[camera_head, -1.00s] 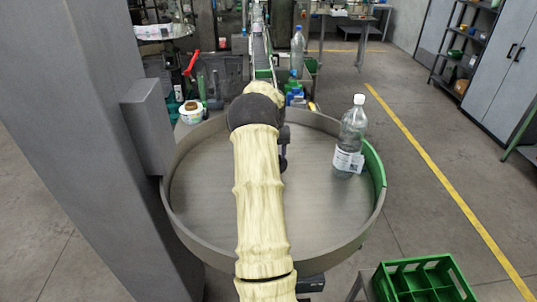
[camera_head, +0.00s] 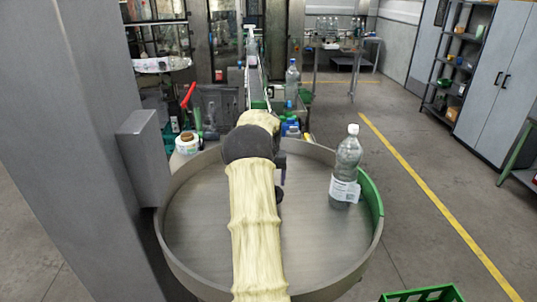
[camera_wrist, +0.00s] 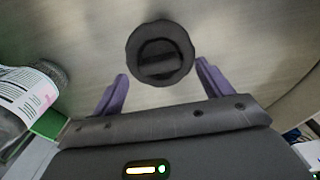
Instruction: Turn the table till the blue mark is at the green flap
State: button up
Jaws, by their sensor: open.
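The round metal table (camera_head: 200,225) with a raised rim lies in front of me. The green flap (camera_head: 370,195) is on its right rim; a green piece also shows at the left in the wrist view (camera_wrist: 50,122). I see no blue mark on the table in either view. My gripper (camera_wrist: 161,70) is open over the table, its two purple fingers apart. A dark round knob (camera_wrist: 160,70) with a bar across it lies just ahead of and between the fingertips. In the head view my arm hides the table's middle and most of my gripper.
A clear bottle (camera_head: 346,165) with a white label stands upright on the table close to the green flap. A grey post (camera_head: 75,150) and box (camera_head: 143,158) are close at the left. A green crate (camera_head: 425,294) is at the lower right.

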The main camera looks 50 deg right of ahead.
notch_tip(320, 180, up, 15)
jog(key=b, duration=0.1)
jog(key=shift+b, duration=0.3)
jog(key=shift+a, duration=0.1)
jog(key=shift+f, duration=0.1)
